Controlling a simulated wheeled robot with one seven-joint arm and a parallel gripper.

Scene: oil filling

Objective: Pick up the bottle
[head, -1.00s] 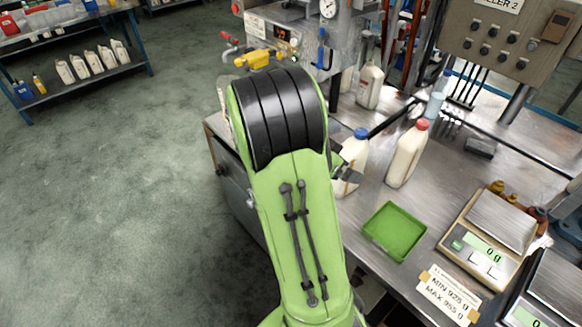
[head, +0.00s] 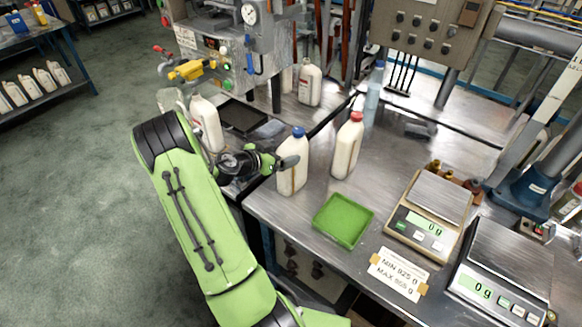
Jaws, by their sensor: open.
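A white bottle with a blue cap (head: 295,178) stands upright on the metal bench, near its left edge. A similar white bottle with a red cap (head: 347,150) stands upright to its right. My gripper (head: 283,163) is open, at the left side of the blue-capped bottle. One finger shows in front of that bottle's upper body. The other finger is hard to make out, and I cannot tell whether the jaws touch the bottle.
A green tray (head: 343,220) lies in front of the bottles, with scales (head: 430,215) to its right. Another white bottle (head: 206,124) stands behind my arm, by the filling machine (head: 225,45). A pale blue bottle (head: 373,97) stands farther back. Bare bench lies right of the red-capped bottle.

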